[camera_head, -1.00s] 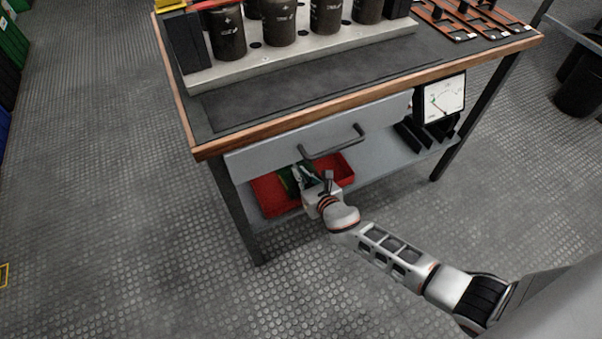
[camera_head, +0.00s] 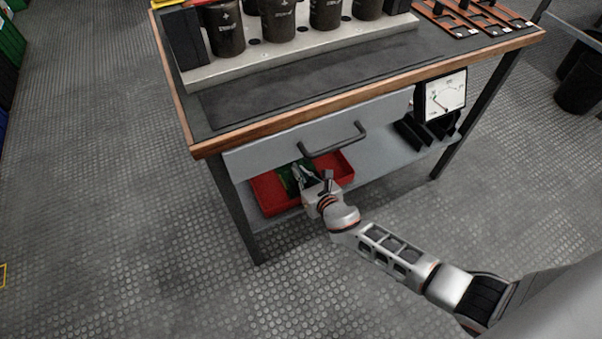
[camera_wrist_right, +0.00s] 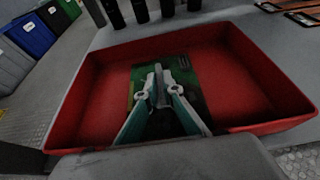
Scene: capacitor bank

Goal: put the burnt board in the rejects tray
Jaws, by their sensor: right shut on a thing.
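The red rejects tray (camera_head: 262,196) sits on the shelf under the bench, below the drawer, and its red walls (camera_wrist_right: 88,105) fill much of the right wrist view. The burnt board (camera_head: 287,184) is green, with a dark patch and light marks. It is inside the tray walls in the right wrist view (camera_wrist_right: 188,72). My right gripper (camera_wrist_right: 158,84) reaches into the tray and is shut on the board; in the head view the gripper (camera_head: 311,173) partly hides it. I cannot tell whether the board touches the tray floor. My left gripper is not in view.
The drawer front with its handle (camera_head: 334,141) overhangs the tray closely. A meter (camera_head: 445,96) and a black slotted rack (camera_head: 418,132) stand to the right. Dark capacitors (camera_head: 278,22) stand on the bench top. A bench leg (camera_head: 237,215) is left of the tray.

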